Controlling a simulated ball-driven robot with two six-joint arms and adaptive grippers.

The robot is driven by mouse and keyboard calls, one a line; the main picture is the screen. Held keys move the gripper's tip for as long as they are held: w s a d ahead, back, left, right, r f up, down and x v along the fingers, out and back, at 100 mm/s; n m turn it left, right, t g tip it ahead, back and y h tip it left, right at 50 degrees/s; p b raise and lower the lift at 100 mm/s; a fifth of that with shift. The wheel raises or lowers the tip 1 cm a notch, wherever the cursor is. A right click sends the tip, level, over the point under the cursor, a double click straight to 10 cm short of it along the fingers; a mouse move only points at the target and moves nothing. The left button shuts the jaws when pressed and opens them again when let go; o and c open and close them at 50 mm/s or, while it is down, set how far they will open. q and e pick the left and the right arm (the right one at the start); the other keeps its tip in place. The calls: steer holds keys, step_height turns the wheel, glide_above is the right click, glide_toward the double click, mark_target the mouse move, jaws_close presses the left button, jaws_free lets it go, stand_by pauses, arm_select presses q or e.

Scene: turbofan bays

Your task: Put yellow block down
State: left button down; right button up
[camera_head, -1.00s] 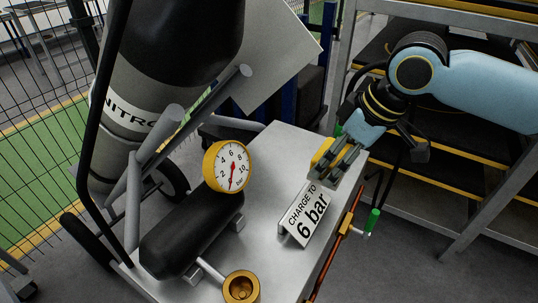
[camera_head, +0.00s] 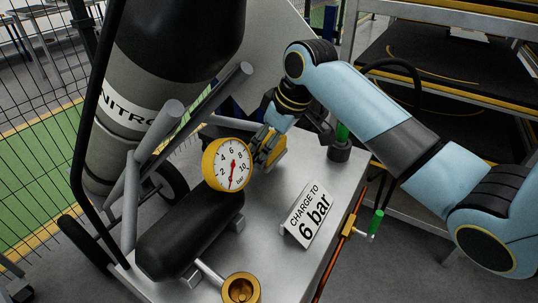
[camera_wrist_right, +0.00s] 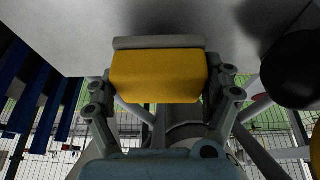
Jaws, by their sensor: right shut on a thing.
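The yellow block (camera_wrist_right: 157,76) fills the middle of the right wrist view, between the fingers of my right gripper (camera_head: 266,150). In the head view only a yellow part of the block (camera_head: 279,149) shows beside the fingers, just right of the gauge. My right gripper is shut on it, low over the far part of the grey metal cart top (camera_head: 262,215). I cannot tell whether the block touches the top. My left gripper is not in view.
A yellow-rimmed pressure gauge (camera_head: 228,165) stands close left of my right gripper, above a black cylinder (camera_head: 190,235). A "CHARGE TO 6 bar" sign (camera_head: 307,215) stands to the right. A green-handled part (camera_head: 342,134) is at the far right corner. A nitrogen bottle (camera_head: 140,95) stands left.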

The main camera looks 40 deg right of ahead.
step_height(320, 180, down, 3)
steer(key=shift+r, duration=0.1)
steer(key=o, duration=0.9)
steer(key=p+v, duration=0.1)
steer(key=v, duration=1.1)
steer(key=shift+p, duration=0.35)
steer(key=shift+d, duration=0.1)
